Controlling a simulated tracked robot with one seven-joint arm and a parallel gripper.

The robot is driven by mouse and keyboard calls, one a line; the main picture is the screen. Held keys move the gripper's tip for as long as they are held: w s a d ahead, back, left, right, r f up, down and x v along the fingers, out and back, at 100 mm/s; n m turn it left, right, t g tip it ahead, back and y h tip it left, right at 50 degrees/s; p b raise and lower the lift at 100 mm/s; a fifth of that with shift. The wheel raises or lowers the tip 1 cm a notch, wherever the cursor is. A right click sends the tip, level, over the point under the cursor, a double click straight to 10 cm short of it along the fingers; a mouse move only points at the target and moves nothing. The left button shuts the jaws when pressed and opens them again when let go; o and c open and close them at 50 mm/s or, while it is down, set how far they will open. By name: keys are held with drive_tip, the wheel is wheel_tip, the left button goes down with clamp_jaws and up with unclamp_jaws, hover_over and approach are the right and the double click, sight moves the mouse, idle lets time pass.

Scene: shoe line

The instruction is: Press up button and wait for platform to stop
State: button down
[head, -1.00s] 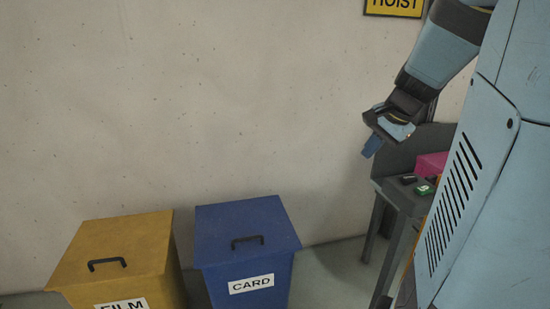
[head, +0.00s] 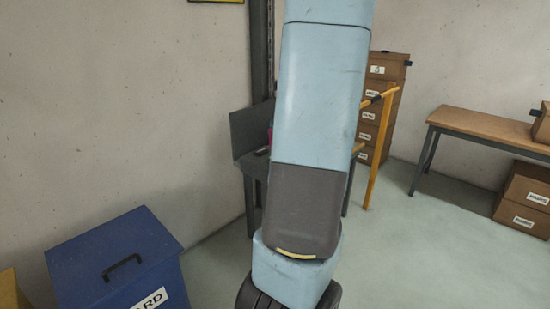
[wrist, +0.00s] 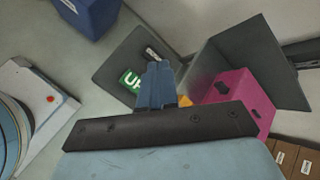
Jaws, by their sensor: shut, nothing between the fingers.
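The green UP button (wrist: 131,82) shows in the wrist view on a dark grey panel (wrist: 112,66). A second, dark button with a pale label (wrist: 152,53) sits beside it. My gripper (wrist: 160,68) is shut and empty, its blue fingers in front of the panel, just right of the green button in the picture. I cannot tell whether it touches the panel. A magenta box (wrist: 238,108) lies to the right, by a dark grey upright plate (wrist: 262,62). In the head view my arm hides the gripper and buttons; part of the hoist's grey plate (head: 247,130) shows.
A blue CARD bin (head: 118,255) stands at the lower left, a yellow bin edge (head: 8,290) beside it. A yellow rail (head: 376,155), stacked brown cartons (head: 396,72) and a wooden table (head: 480,128) stand to the right. Floor between rail and table is clear.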

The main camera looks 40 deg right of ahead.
drive_tip(key=shift+f, duration=0.1)
drive_tip(key=shift+f, duration=4.3)
drive_tip(key=shift+f, duration=0.1)
drive_tip(key=shift+f, duration=0.25)
